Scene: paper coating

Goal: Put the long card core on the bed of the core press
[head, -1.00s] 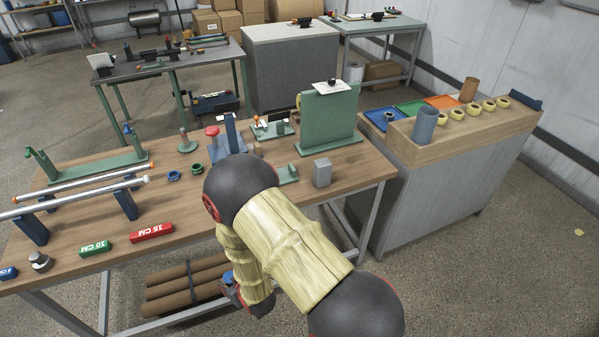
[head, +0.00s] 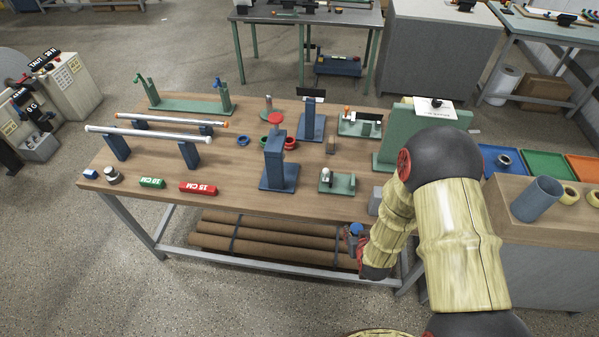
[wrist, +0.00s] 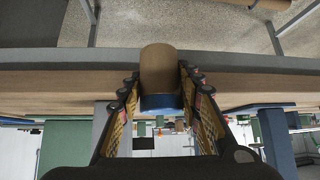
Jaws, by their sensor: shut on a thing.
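My gripper (head: 356,241) is low in front of the table's front edge, near its right end. In the wrist view, which looks upside down, its fingers are shut on a brown card core (wrist: 158,66) with a blue end (wrist: 160,103). The core is roughly upright, blue end up; in the head view mostly that blue top (head: 355,229) shows. A blue stand with a red knob (head: 276,118), which looks like the core press, stands on the table, left of and beyond my gripper. Its flat blue base (head: 268,184) looks empty.
The wooden table (head: 235,195) carries a grey block (head: 375,200), a small green fixture (head: 338,182) and a green upright panel (head: 400,135) at right. Silver rods lie on stands at left. Long brown rolls (head: 270,237) lie below. A counter (head: 500,190) is at right.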

